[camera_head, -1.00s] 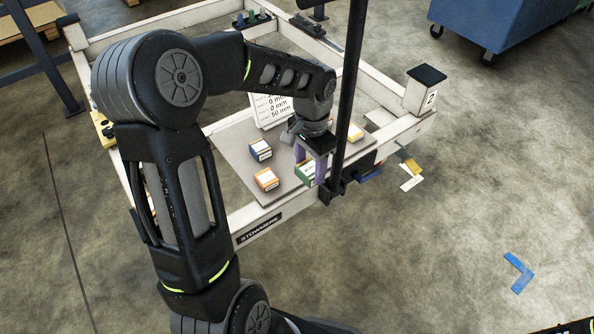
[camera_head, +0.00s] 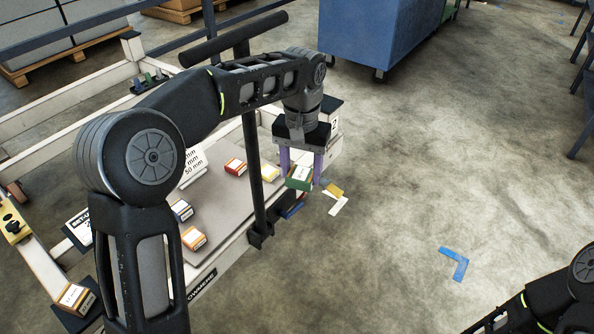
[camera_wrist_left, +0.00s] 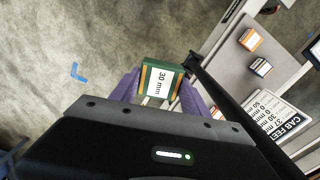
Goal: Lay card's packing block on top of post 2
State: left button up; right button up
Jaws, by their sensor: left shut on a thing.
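My left gripper (camera_head: 301,170) is shut on a green block (camera_head: 299,178) with a white label. In the left wrist view the block (camera_wrist_left: 160,80) reads 30 mm and sits between the purple fingers. It hangs in the air beyond the trolley's right end. Post 2 (camera_head: 334,126), white with a black top, stands at the trolley's far right corner, partly hidden behind my gripper. The card (camera_head: 190,168) stands on the trolley deck; in the wrist view the card (camera_wrist_left: 270,121) is headed CAB FEET and lists mm values, not all legible.
Red (camera_head: 235,167), yellow (camera_head: 269,173), blue (camera_head: 181,210) and orange (camera_head: 193,238) blocks lie on the deck (camera_head: 218,210). A dark upright pole (camera_head: 255,180) stands left of the gripper. Another block (camera_head: 76,297) sits on the near left post. Open floor lies to the right.

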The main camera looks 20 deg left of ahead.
aim_at(325, 102)
jog(key=i+l, duration=0.4)
jog(key=i, duration=0.15)
jog(key=i+l, duration=0.35)
jog(key=i, duration=0.2)
jog(key=i+j, duration=0.25)
jog(key=i, duration=0.25)
jog(key=i+j, duration=0.25)
jog(key=i, duration=0.25)
